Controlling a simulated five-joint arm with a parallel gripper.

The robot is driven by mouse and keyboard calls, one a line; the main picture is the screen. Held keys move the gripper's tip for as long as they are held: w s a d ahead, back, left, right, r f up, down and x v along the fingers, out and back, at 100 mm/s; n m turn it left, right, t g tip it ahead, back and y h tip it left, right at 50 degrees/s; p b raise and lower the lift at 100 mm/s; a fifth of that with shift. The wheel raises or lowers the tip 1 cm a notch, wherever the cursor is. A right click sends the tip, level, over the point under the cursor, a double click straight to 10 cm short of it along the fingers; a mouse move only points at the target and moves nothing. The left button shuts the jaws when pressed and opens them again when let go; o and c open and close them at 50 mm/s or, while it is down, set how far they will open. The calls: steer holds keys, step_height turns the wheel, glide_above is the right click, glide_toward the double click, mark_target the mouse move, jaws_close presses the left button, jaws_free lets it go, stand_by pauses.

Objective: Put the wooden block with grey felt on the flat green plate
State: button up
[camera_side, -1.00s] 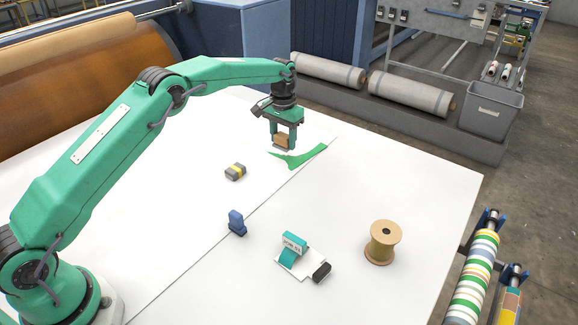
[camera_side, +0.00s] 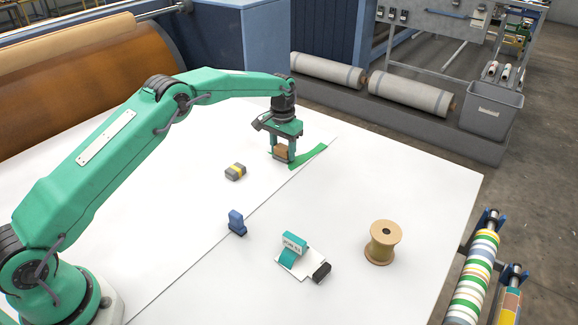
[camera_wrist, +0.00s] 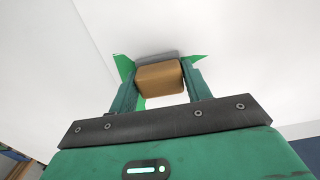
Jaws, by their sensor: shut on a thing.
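The wooden block (camera_side: 281,152) is tan, with grey felt on its underside. My gripper (camera_side: 282,156) is shut on it and holds it low, at the left part of the flat green plate (camera_side: 311,157). In the wrist view the block (camera_wrist: 160,79) sits between the fingers (camera_wrist: 159,84), with the grey felt (camera_wrist: 157,57) showing along its far edge. Green corners of the plate (camera_wrist: 124,66) show on both sides of the block there. The gripper and block hide part of the plate. I cannot tell whether the felt touches the plate.
A grey block with a yellow band (camera_side: 235,172) and a blue block (camera_side: 237,222) lie to the left and front. The white table (camera_side: 410,180) is clear right of the plate.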

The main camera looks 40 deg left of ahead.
mark_target(283, 147)
steer(key=shift+f, duration=0.2)
steer(key=o, duration=1)
steer(key=shift+c, duration=0.2)
steer(key=shift+r, duration=0.15)
step_height(283, 147, up, 12)
steer(key=shift+r, duration=0.15)
